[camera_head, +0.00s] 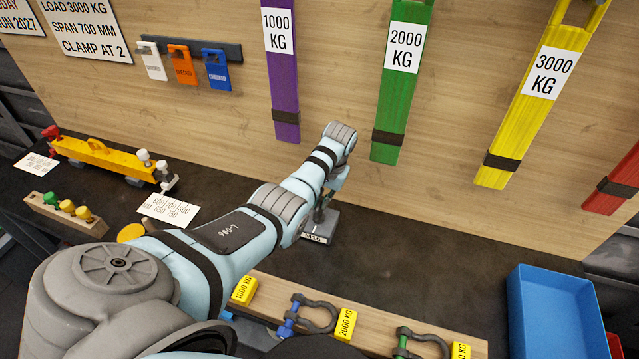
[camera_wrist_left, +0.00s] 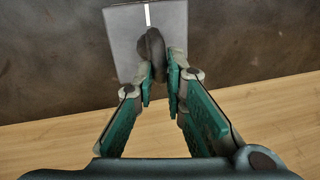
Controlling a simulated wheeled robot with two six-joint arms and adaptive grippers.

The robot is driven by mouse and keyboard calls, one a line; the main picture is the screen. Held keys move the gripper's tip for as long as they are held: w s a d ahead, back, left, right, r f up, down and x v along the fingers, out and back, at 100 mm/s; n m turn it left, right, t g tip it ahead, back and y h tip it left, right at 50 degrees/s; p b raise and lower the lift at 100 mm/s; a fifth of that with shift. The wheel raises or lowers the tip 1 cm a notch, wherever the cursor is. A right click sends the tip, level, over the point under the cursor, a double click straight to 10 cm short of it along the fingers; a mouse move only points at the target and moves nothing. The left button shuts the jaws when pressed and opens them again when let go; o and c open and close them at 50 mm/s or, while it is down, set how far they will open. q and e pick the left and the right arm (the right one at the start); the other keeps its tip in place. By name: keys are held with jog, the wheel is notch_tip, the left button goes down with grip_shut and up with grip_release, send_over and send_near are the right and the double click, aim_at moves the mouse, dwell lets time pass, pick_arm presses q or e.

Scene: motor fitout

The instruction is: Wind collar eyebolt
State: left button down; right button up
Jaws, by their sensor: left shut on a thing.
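The dark eyebolt (camera_wrist_left: 152,50) stands on a grey metal block in the left wrist view. The block (camera_wrist_left: 120,35) also shows in the head view (camera_head: 328,224), on the dark bench, with a small label that seems to read M16. My left gripper (camera_head: 321,205) reaches down over the block from above. In the left wrist view its green-padded fingers (camera_wrist_left: 160,82) are shut on the eyebolt, one on each side. My arm hides most of the eyebolt in the head view. My right gripper is not in view.
A yellow beam (camera_head: 105,155) and a wooden peg block (camera_head: 65,214) lie at left. Purple (camera_head: 284,85), green (camera_head: 388,120) and yellow (camera_head: 515,130) slings hang on the wooden wall. Shackles (camera_head: 318,315) lie in front; a blue bin (camera_head: 555,315) is at right.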

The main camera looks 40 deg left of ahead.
pick_arm(q)
jog(key=shift+r, duration=0.1)
jog(key=c, duration=1.6)
grip_release()
jog(key=shift+d, duration=0.1)
jog(key=shift+c, duration=0.2)
notch_tip(320, 180, up, 8)
jog(key=d, duration=0.1)
jog(key=shift+w+d+f, duration=0.15)
jog(key=shift+d+f, duration=0.1)
